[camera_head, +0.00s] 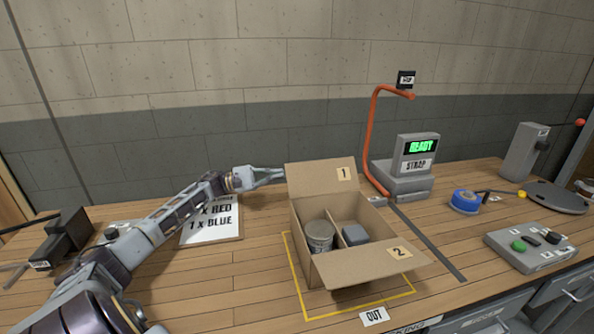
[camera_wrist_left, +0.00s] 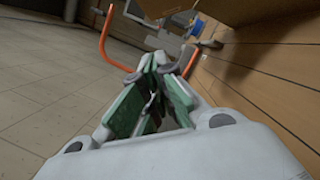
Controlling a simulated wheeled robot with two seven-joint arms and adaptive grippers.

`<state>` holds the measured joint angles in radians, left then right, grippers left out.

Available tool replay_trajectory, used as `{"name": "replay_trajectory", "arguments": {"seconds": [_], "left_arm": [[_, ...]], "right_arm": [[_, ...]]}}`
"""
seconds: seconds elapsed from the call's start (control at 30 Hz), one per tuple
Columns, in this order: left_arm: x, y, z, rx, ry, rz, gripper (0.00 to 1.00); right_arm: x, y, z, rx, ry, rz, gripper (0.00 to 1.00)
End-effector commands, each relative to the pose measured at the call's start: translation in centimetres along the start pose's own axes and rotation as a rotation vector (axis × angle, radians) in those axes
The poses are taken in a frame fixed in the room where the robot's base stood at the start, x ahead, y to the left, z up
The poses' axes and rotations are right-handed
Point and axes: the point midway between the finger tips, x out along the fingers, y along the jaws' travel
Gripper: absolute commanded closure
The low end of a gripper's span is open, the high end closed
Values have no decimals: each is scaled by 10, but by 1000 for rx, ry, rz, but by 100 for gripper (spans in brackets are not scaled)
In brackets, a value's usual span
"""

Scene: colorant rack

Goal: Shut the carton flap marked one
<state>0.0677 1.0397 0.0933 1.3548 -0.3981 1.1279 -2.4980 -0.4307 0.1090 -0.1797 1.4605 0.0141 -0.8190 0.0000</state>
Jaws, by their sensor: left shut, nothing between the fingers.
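The open carton (camera_head: 313,262) stands on the table inside a yellow outline. Its flap marked 1 (camera_head: 318,180) stands up at the back edge. Its flap marked 2 (camera_head: 375,265) sticks outward at the front. Inside are a grey tin (camera_head: 320,235) and a dark grey block (camera_head: 355,235), with a divider between them. My left gripper (camera_head: 280,173) is shut and empty, just left of flap 1 near its upper left edge; I cannot tell whether it touches. In the left wrist view the gripper (camera_wrist_left: 158,68) is shut, with brown cardboard (camera_wrist_left: 225,10) at the top. My right gripper is not in view.
An orange hooked post (camera_head: 373,140) and a strap machine (camera_head: 408,170) reading READY stand behind the carton at right. A white order card (camera_head: 212,225) lies left. Blue tape (camera_head: 465,200) and a button box (camera_head: 530,248) are at right.

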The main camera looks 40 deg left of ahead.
Motion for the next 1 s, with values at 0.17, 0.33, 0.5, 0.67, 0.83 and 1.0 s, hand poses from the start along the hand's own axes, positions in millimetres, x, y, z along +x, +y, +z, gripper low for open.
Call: {"name": "replay_trajectory", "arguments": {"seconds": [0.17, 0.33, 0.5, 0.67, 0.83, 1.0], "left_arm": [[8, 0, 0, -1, -2, -1, 100], [21, 0, 1, 0, -2, 0, 100], [37, 1, 1, 0, -2, 0, 100], [52, 1, 1, 0, -2, 0, 100], [66, 1, 1, 0, -3, 0, 100], [80, 1, 1, 0, -2, 0, 100]], "right_arm": [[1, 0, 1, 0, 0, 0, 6], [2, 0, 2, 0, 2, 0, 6], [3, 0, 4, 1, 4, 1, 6], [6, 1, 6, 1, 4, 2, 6], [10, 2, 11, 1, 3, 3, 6], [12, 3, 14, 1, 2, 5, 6]]}}
